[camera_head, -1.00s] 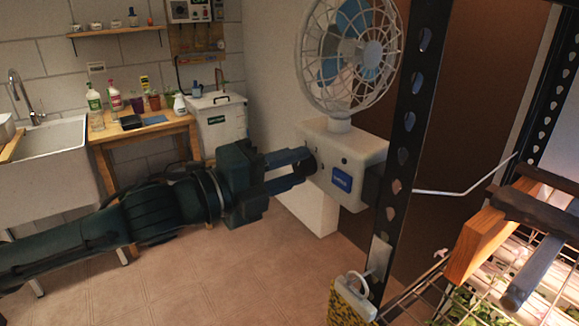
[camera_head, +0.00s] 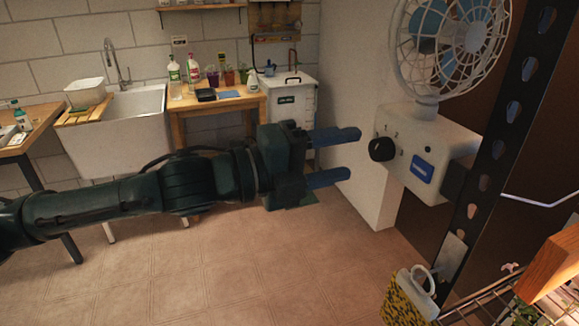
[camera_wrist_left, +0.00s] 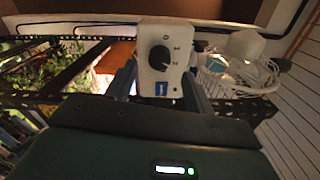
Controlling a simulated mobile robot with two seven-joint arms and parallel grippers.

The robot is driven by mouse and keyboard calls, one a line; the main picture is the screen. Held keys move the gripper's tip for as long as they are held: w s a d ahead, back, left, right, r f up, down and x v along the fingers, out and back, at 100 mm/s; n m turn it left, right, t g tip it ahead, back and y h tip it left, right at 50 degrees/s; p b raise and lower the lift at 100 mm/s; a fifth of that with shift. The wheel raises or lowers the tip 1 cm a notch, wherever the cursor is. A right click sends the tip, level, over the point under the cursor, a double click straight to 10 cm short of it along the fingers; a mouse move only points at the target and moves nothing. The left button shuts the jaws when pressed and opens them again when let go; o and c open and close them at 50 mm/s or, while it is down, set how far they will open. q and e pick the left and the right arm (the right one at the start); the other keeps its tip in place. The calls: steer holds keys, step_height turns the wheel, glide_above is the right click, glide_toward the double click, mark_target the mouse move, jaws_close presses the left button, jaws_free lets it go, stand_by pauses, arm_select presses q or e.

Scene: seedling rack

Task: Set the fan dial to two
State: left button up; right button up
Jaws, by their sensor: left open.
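The white fan (camera_head: 450,35) stands on a white control box (camera_head: 452,152) clamped beside the black rack post. A round black dial (camera_head: 381,149) sits on the box's left face, with printed numbers around it, 1 and 2 above and 3 at its right. My left gripper (camera_head: 350,154) is open and empty, its two blue fingers pointing at the dial, a short gap away. In the left wrist view, the dial (camera_wrist_left: 160,58) shows between the fingers, on the box face. I cannot tell surely which number its pointer faces. My right gripper is not in view.
The perforated black post (camera_head: 500,130) stands just right of the box. A yellow patterned container (camera_head: 408,298) hangs low by it. A wooden bench (camera_head: 215,102) with bottles and pots and a sink (camera_head: 130,130) stand at the back. The floor below my arm is clear.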

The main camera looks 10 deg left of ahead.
arm_select(q)
steer(key=v, duration=0.8)
steer(key=shift+s+a, duration=0.2)
